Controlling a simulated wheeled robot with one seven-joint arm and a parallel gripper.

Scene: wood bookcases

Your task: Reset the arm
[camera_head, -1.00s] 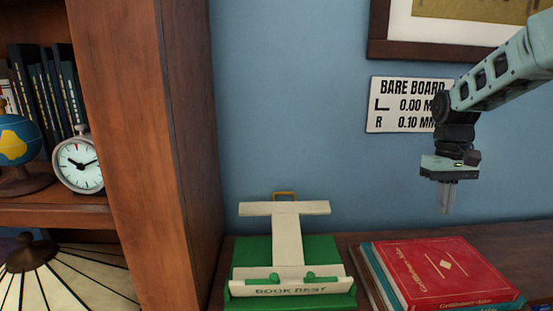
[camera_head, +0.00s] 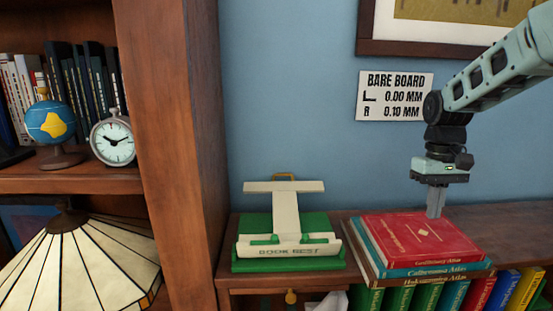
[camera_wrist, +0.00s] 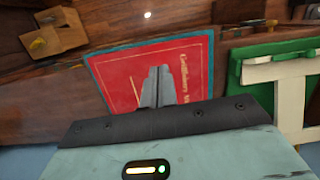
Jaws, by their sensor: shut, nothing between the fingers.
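My gripper (camera_head: 436,202) hangs at the end of my arm on the right of the head view, fingers pointing down. It is shut and empty. In the head view its tips overlap the red top book (camera_head: 418,238) of a stack; I cannot tell the exact gap. In the wrist view the closed fingers (camera_wrist: 157,88) also show in front of the red cover (camera_wrist: 125,75).
A green and cream book rest (camera_head: 287,250) stands left of the stack. A tall wooden bookcase side (camera_head: 178,130) rises further left, with a globe (camera_head: 50,122), a clock (camera_head: 113,141) and a lampshade (camera_head: 80,265). A sign (camera_head: 395,96) and a picture frame hang behind.

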